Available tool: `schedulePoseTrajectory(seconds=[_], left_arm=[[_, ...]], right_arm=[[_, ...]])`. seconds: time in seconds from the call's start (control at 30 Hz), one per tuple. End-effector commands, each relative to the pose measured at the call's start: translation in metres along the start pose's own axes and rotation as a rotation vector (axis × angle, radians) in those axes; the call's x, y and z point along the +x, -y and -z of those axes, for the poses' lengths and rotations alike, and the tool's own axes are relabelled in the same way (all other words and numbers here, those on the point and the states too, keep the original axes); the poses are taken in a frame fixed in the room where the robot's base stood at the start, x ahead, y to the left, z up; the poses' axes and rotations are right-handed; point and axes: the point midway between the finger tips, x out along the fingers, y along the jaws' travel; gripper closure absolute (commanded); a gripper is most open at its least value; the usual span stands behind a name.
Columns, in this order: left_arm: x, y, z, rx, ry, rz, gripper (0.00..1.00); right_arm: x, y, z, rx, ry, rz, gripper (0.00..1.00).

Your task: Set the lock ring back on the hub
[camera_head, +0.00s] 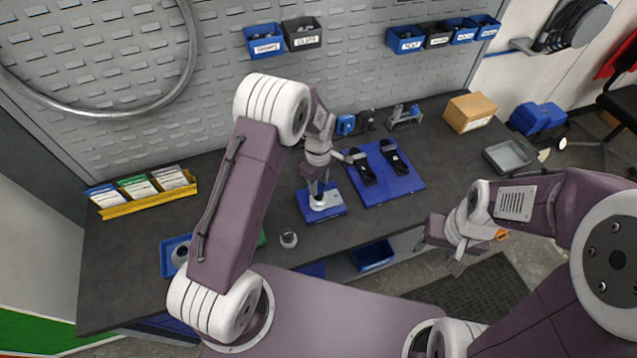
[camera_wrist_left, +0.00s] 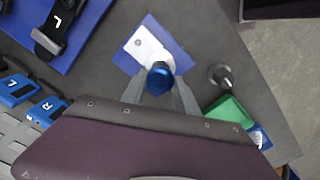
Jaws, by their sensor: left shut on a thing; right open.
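The white hub stand (camera_head: 326,201) is on a blue base plate (camera_head: 335,213) on the bench. My left gripper (camera_head: 319,186) points down over it. In the left wrist view, my left gripper (camera_wrist_left: 160,88) is shut on a blue round part (camera_wrist_left: 160,76), which looks like the lock ring. The white stand (camera_wrist_left: 148,48) shows just beyond it. I cannot tell whether the blue part touches the hub, and the fingers hide part of the hub. My right gripper (camera_head: 455,252) is open and empty, off the bench's front edge at the right.
A blue mat (camera_head: 387,184) with two dark pedals lies right of the stand. A blue tray (camera_head: 170,254) is farther left. A cardboard box (camera_head: 470,112) and a grey tray (camera_head: 507,156) are at the right.

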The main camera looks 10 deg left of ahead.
Motion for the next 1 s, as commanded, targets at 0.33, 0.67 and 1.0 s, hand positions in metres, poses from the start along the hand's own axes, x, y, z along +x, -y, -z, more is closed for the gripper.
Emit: schedulePoseTrajectory(seconds=[0.33, 0.67, 1.0], left_arm=[[0.0047, -0.0001, 0.0001, 0.0, 0.0, 0.0, 1.0], [0.0061, -0.0002, 0.0001, 0.0, 0.0, -0.001, 1.0], [0.0061, -0.0001, 0.0, 0.0, 0.0, 0.0, 0.39]], right_arm=[[0.0032, -0.0001, -0.0003, 0.0, 0.0, 0.0, 0.39], [0.004, -0.0001, -0.0004, 0.0, 0.0, 0.0, 0.39], [0.004, -0.0001, -0.0004, 0.0, 0.0, 0.0, 0.39]])
